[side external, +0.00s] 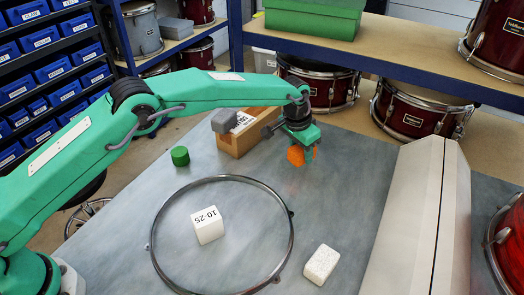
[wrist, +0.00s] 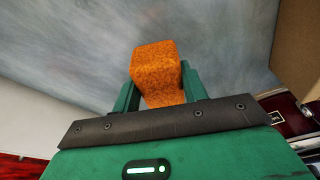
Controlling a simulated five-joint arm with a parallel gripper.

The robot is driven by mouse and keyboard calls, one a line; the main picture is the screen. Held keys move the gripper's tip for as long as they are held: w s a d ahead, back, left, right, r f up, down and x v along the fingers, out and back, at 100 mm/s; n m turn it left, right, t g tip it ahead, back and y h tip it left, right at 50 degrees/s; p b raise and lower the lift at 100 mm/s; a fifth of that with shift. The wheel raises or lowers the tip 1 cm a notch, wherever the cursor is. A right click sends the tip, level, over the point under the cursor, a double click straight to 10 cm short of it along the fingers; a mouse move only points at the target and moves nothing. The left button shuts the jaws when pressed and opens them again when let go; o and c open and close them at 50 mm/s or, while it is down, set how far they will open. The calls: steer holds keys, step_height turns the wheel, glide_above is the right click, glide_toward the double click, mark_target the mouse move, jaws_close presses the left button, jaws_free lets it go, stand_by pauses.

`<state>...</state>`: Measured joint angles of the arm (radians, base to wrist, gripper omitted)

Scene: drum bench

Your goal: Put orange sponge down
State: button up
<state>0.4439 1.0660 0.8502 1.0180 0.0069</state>
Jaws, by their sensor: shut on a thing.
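The orange sponge (side external: 296,156) is between the fingers of my gripper (side external: 304,154) in the side view. In the wrist view the sponge (wrist: 158,72) sits between the two green fingers of my gripper (wrist: 160,92), which is shut on it. The gripper points down at the far part of the grey bench (side external: 340,190). The sponge seems to be held above the bench top; the exact gap is hard to tell. The side of the sponge behind the fingers is hidden.
A wooden box (side external: 246,130) with a grey block (side external: 224,119) stands left of my gripper. Bench between is clear.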

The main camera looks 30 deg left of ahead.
mark_target(300, 159)
steer(key=shift+s+x, duration=0.15)
steer(key=shift+x, duration=0.75)
steer(key=shift+s+x, duration=0.2)
steer(key=shift+x, duration=0.65)
steer(key=shift+a+f, duration=0.15)
steer(key=shift+f, duration=0.05)
steer(key=o, duration=1)
steer(key=shift+r, duration=0.1)
steer(key=v, duration=1.1)
steer(key=shift+r, duration=0.2)
steer(key=shift+s+r, duration=0.1)
steer(key=shift+r, duration=0.25)
steer(key=shift+a, duration=0.1)
